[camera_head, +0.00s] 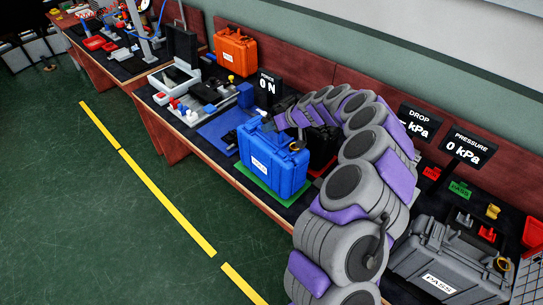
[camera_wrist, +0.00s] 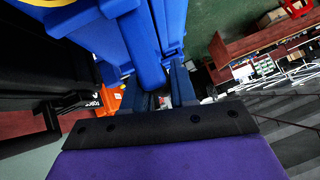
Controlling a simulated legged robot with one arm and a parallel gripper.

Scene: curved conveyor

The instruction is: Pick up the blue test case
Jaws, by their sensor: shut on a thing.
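The blue test case (camera_head: 275,168) stands upright over a green pad (camera_head: 259,187) on the long bench, with a white label on its front. I cannot tell whether it rests on the pad or hangs just above it. My gripper (camera_head: 287,121) reaches the top of the case from behind and is shut on it, at or near the handle; the exact grip is hard to see. In the wrist view the blue case (camera_wrist: 150,50) fills the top middle, right at my gripper (camera_wrist: 162,95).
An orange case (camera_head: 236,50) stands farther back on the bench. A grey case (camera_head: 448,262) with a PASS label is at the near right. Black display signs (camera_head: 269,84) stand along the bench. A dark case sits behind the blue one. Green floor on the left is clear.

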